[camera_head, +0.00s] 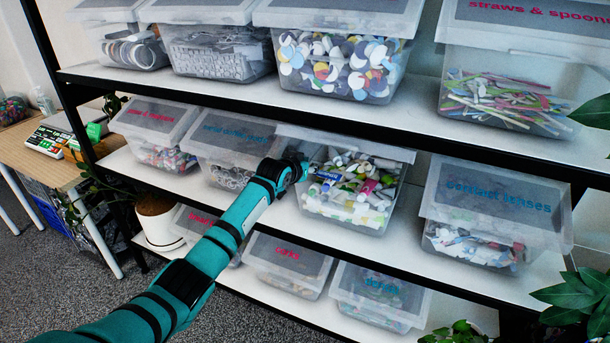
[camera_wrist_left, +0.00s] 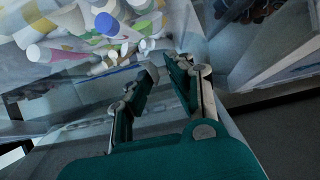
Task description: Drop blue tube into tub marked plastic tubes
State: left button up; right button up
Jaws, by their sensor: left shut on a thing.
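An open clear tub (camera_head: 345,213) stands on the middle shelf, filled with white, green and coloured tubes and bottles. Its lid (camera_head: 350,143) is raised at the back, and I cannot read any label on it. My left gripper (camera_head: 306,172) is at the tub's left rim, shut on a blue and white tube (camera_head: 328,175) that shows over the tub's contents. In the left wrist view, the two fingers (camera_wrist_left: 163,66) point toward the tub's contents (camera_wrist_left: 85,35); the tube cannot be made out clearly between them. My right gripper is not in view.
Closed tubs stand left of the open one (camera_head: 228,150). The contact lenses tub (camera_head: 495,205) stands to its right, with bare shelf between. The upper shelf edge (camera_head: 300,108) runs above. Plant leaves (camera_head: 580,295) are at lower right.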

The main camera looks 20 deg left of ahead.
pick_arm(q)
jog(key=o, duration=0.9)
jog(key=shift+o, duration=0.2)
jog(key=v, duration=1.2)
